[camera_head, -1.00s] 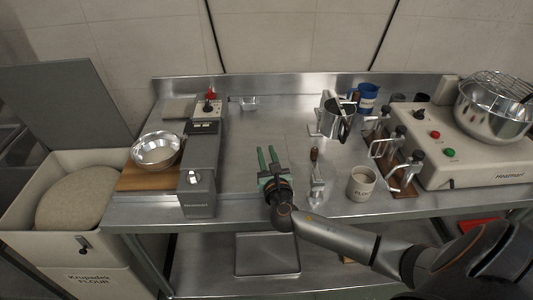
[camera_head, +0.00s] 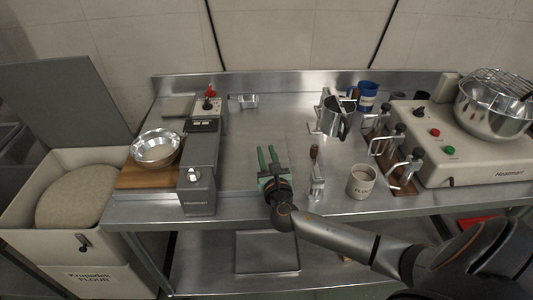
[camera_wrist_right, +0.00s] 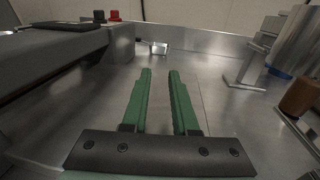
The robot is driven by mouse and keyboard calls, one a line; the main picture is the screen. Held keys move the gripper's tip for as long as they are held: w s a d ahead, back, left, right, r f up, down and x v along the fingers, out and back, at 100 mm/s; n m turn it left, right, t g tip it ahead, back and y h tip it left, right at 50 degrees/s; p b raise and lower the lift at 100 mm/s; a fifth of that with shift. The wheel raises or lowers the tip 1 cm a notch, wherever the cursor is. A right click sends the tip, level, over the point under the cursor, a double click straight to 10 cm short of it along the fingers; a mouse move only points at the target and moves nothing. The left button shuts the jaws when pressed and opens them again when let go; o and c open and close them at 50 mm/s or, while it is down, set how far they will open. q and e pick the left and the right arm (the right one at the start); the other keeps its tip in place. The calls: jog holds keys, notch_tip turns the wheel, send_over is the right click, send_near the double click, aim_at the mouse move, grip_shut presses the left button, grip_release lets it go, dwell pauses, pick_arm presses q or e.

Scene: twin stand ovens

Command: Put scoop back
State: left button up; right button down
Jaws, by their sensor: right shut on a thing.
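My right gripper (camera_head: 268,153) is above the bare steel worktop (camera_head: 250,135), pointing to the back. Its two green fingers stand apart, with nothing visible between them; the gap also shows in the right wrist view (camera_wrist_right: 158,75). To its right is a metal tool with a brown handle (camera_head: 314,153), apart from the fingers; the brown handle also shows at the right edge of the right wrist view (camera_wrist_right: 300,95). Behind it stands a shiny metal vessel (camera_head: 334,121) on a small bracket. I cannot tell which of these is the scoop. My left gripper is not in view.
A grey machine (camera_head: 199,165) and metal bowls (camera_head: 156,147) stand left.

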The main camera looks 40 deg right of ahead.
jog(key=shift+f, duration=0.3)
jog(key=c, duration=0.6)
grip_release()
jog(key=shift+s, duration=0.1)
jog(key=v, duration=1.2)
jog(key=shift+s, duration=0.2)
